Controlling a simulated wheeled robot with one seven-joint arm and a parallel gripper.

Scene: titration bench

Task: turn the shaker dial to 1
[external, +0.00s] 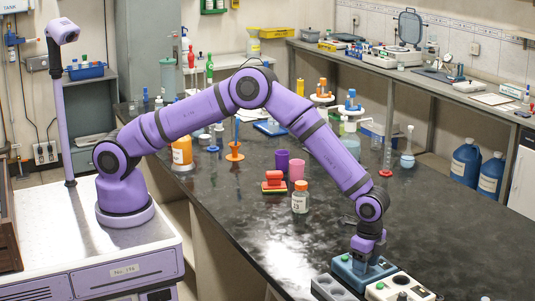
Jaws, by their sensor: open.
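A blue box-shaped device (343,271) with a green button on its top stands at the near edge of the bench. It looks like the shaker, but I cannot be sure. My gripper (369,262) points down right over it, with the jaws open. The gripper hides the middle of the device's top, so I cannot see the dial or its setting. I cannot tell whether the fingers touch anything. Beside it on the right is a cream box (385,291) with dark round parts and a green button.
A dark grey block with round wells (333,288) lies left of the blue device. An orange-capped jar (300,199), a red and yellow stack (274,187) and pink (298,166) and purple cups stand farther back.

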